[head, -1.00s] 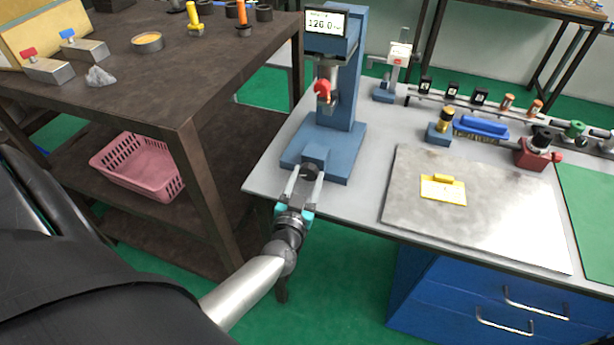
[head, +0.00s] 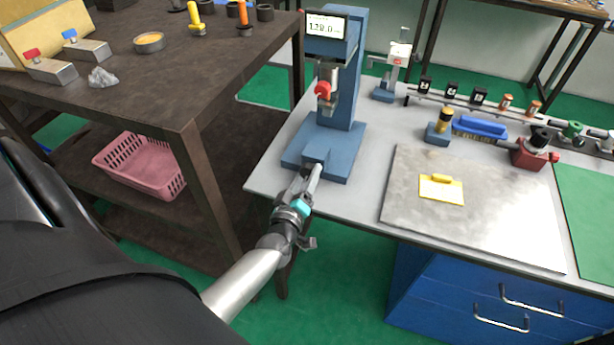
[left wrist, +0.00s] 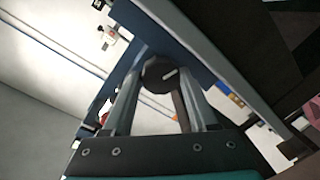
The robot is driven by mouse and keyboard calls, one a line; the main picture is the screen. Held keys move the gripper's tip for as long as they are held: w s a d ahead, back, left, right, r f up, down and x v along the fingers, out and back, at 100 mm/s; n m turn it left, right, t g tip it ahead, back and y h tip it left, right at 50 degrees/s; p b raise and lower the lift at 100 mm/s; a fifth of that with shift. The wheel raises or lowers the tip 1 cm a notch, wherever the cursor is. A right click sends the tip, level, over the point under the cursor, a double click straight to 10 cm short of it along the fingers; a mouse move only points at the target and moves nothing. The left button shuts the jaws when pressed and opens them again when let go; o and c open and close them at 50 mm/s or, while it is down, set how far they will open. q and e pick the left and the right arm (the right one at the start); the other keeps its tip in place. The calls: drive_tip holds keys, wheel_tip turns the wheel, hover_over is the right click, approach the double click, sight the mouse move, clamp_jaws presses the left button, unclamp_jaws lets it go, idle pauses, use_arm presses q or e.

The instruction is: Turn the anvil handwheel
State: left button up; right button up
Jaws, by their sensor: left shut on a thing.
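The blue hardness tester (head: 345,100) stands at the left end of the bench, with a lit display (head: 326,24) at its top and a red knob (head: 323,88) on its head. The handwheel is a dark round knob with a pale mark (left wrist: 160,74), seen in the left wrist view at the front of the tester's base. My left gripper (head: 312,170) reaches it from the front, its two fingers on either side, shut on it. In the head view the fingers mostly hide the knob. My right gripper is not in view.
A dark workbench (head: 190,100) is close on the left.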

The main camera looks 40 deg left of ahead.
use_arm(q)
drive_tip(key=n, duration=0.4)
drive_tip(key=shift+a+f+h+b, duration=0.1)
drive_tip(key=shift+h+b, duration=0.2)
drive_tip(key=shift+b, duration=0.1)
drive_tip(key=n+b, duration=0.2)
drive_tip(key=n, duration=0.3)
drive_tip(key=shift+f+h, duration=0.1)
drive_tip(key=shift+h, duration=0.3)
drive_tip(key=n+b, duration=0.1)
drive_tip(key=n, duration=0.1)
drive_tip(key=n+b, duration=0.2)
drive_tip(key=n, duration=0.1)
drive_tip(key=shift+s+f+t+h, duration=0.1)
drive_tip(key=shift+t+h, duration=0.2)
drive_tip(key=shift+a+n+t+b, duration=0.1)
drive_tip(key=shift+n+t+b, duration=0.2)
drive_tip(key=shift+n+b, duration=1.8)
drive_tip(key=shift+n+p, duration=0.35)
drive_tip(key=shift+n, duration=0.15)
drive_tip(key=o, duration=1.4)
drive_tip(key=shift+c, duration=0.2)
